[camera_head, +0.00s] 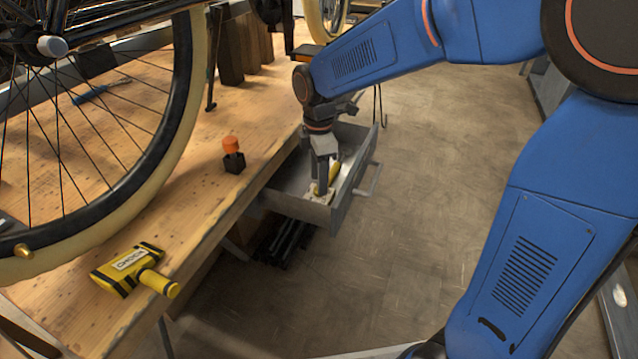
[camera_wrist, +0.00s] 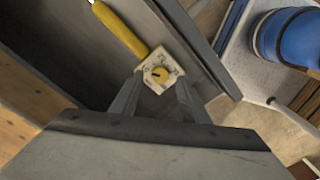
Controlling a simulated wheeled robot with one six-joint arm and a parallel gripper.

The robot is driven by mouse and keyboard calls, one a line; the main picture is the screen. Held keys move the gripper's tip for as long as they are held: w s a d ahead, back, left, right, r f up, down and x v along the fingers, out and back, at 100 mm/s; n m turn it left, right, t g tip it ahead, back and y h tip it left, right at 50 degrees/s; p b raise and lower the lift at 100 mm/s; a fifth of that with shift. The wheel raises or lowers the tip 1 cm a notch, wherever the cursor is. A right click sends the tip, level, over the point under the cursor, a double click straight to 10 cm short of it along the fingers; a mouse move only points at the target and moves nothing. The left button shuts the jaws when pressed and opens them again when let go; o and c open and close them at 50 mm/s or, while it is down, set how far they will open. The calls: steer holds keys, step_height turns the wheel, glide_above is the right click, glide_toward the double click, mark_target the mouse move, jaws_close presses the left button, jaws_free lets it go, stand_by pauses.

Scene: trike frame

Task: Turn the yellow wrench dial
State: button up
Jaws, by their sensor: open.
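The wrench (camera_wrist: 122,32) has a yellow handle and a pale square head with a round yellow dial (camera_wrist: 158,74) bearing a dark mark. It lies inside the open grey drawer (camera_head: 353,187) under the workbench; its yellow handle (camera_head: 334,172) also shows in the head view. My gripper (camera_head: 322,190) points down into the drawer. In the wrist view my gripper (camera_wrist: 158,88) has its two fingers apart, one on each side of the wrench head and dial. I cannot tell whether the fingers touch the head.
A wooden workbench (camera_head: 215,180) carries a bicycle wheel (camera_head: 190,110), a yellow-black tool (camera_head: 130,270) and a small orange-topped dark block (camera_head: 233,155). The drawer's walls and handle (camera_head: 370,180) stand close around my gripper. The floor (camera_head: 430,150) right of the drawer is clear.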

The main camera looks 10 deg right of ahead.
steer(key=shift+f, duration=1.25)
steer(key=shift+c, duration=0.4)
jaws_close()
